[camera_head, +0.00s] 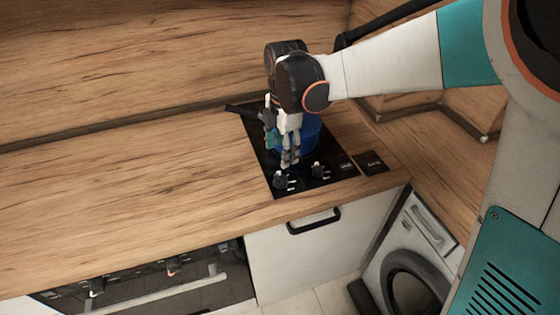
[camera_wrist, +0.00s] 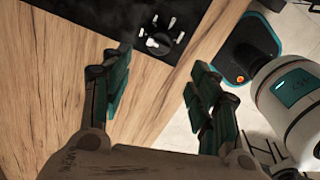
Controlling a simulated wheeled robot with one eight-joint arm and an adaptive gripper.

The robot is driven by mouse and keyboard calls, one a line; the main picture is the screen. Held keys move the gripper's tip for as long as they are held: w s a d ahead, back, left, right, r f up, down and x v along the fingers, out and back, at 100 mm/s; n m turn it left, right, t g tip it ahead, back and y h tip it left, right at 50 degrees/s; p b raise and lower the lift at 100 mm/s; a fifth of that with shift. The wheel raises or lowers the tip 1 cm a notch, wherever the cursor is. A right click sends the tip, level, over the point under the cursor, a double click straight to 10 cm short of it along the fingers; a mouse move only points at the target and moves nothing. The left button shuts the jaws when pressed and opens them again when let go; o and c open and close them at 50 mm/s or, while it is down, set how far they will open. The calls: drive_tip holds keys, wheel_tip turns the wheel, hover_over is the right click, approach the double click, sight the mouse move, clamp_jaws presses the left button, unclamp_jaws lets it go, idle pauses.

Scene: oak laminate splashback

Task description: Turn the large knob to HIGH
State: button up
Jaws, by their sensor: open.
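A black cooktop (camera_head: 262,150) is set in the wooden counter. Two dark knobs sit along its front edge: a left knob (camera_head: 281,181) and a right knob (camera_head: 318,169). I cannot tell from their size which is the large one. My gripper (camera_head: 290,163) hangs over the cooktop, fingers down, just behind and above the knobs. In the wrist view my gripper (camera_wrist: 158,66) is open and empty, its two teal-padded fingers apart. A knob (camera_wrist: 157,42) with white marks around it shows just beyond the fingertips, apart from them. The lettering is too small to read.
A blue pot (camera_head: 308,137) stands on the cooktop behind my gripper, partly hidden, with a dark handle (camera_head: 243,111) to the left. A small dark panel (camera_head: 371,162) lies right of the cooktop. The counter (camera_head: 130,190) to the left is clear.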

sight(281, 176)
drive_tip(key=f+b, duration=0.1)
drive_tip(key=f, duration=0.3)
drive_tip(key=f+b, duration=0.1)
drive_tip(key=f, duration=0.2)
drive_tip(key=f+b, duration=0.1)
drive_tip(key=f, duration=0.3)
drive_tip(key=shift+w+a+f+b, duration=0.15)
drive_tip(key=shift+w+f+b, duration=0.15)
drive_tip(key=shift+w, duration=0.05)
drive_tip(key=c, duration=1.1)
